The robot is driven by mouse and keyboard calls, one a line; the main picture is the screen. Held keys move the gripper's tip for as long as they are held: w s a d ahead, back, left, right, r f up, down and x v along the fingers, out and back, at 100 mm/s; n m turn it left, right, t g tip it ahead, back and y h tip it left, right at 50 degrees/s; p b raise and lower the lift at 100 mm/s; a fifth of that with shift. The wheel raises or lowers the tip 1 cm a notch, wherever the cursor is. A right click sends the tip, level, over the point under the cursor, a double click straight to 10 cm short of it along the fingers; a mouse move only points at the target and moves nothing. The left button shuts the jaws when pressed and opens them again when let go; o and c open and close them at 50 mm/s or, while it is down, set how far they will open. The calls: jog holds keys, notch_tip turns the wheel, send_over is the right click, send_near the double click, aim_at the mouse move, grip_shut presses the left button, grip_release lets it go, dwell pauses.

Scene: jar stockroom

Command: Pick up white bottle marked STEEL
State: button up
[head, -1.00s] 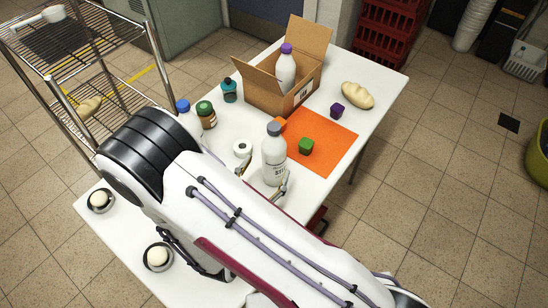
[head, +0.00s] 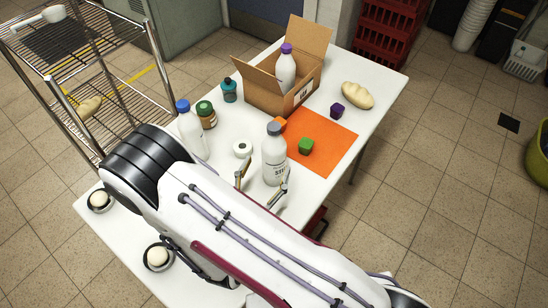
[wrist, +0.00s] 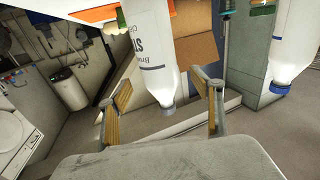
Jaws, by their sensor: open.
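The white bottle marked STEEL (head: 274,163) stands upright on the white table and has a grey cap. Only the first letters of its marking can be read. In the wrist view this bottle (wrist: 152,48) appears upside down, straight ahead, with "ST" on its label. My gripper (head: 266,168) is open, with one finger to each side of the bottle in the head view. In the wrist view the gripper (wrist: 164,80) has its fingers apart with the bottle's cap between them in the picture. I cannot tell whether either finger touches the bottle.
A blue-capped white bottle (head: 191,138) and a white roll (head: 242,149) stand to the left. Behind are a green-lidded jar (head: 207,118), a teal bottle (head: 229,92) and a cardboard box (head: 262,92). A green cube (head: 306,146) lies on the orange mat (head: 336,142) to the right.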

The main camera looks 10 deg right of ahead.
aim_at(274, 126)
jog(key=shift+w+d, duration=0.35)
jog(key=shift+w, duration=0.3)
jog(key=shift+w+d, duration=0.1)
jog(key=shift+x, duration=2.45)
jog(key=shift+r, duration=0.15)
jog(key=c, duration=1.8)
jog(key=shift+r, duration=0.25)
jog(key=shift+r, duration=4.8)
